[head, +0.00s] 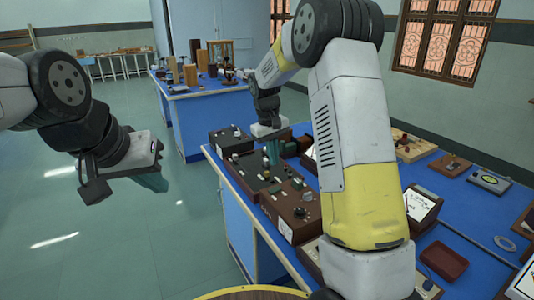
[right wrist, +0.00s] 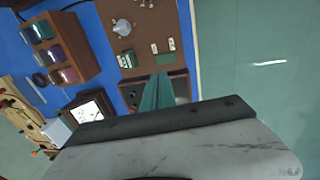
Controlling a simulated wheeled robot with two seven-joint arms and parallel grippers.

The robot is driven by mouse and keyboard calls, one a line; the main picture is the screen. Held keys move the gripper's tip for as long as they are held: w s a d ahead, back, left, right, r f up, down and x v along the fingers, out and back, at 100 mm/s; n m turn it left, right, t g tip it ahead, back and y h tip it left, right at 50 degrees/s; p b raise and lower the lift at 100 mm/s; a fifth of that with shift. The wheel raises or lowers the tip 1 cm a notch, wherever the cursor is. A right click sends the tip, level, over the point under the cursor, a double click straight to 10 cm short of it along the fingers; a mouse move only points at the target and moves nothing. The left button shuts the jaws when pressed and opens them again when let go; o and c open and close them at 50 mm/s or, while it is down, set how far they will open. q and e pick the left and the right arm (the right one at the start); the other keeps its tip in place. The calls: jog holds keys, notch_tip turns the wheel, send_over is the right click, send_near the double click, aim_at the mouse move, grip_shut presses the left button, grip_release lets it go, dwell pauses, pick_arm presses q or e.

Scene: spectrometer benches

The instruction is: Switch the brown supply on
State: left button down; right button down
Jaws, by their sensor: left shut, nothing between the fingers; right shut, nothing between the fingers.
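A brown box (head: 290,211) with a dark round knob and small fittings on top sits near the blue bench's left edge; I take it to be the brown supply. A brown panel (right wrist: 140,32) with a pale round knob and small white fittings, in the right wrist view, looks like the same box. My right gripper (head: 272,153) is shut and empty, beyond this box and above the row of boxes; its teal fingers (right wrist: 158,92) point down. Contact cannot be told. The switch's position is too small to read. My left gripper (head: 152,181) is shut and empty over the floor.
A dark grey-green box (head: 252,170) and a black box (head: 228,139) stand farther along the same edge. A meter (head: 421,204), a reddish tray (head: 444,260) and a ring (head: 506,243) lie to the right. The floor at left is clear.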

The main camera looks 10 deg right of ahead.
aim_at(277, 189)
jog(key=f, duration=0.3)
jog(key=d+f, duration=0.1)
jog(key=f, duration=0.6)
jog(key=shift+w+d+f, duration=0.1)
jog(key=shift+w+d, duration=0.1)
jog(key=shift+w, duration=0.1)
jog(key=shift+d+f, duration=0.2)
jog(key=shift+f, duration=0.1)
jog(key=shift+a, duration=0.1)
jog(key=shift+s+a, duration=0.1)
jog(key=shift+s+a+r, duration=0.1)
jog(key=shift+s+a, duration=0.2)
jog(key=shift+a, duration=0.45)
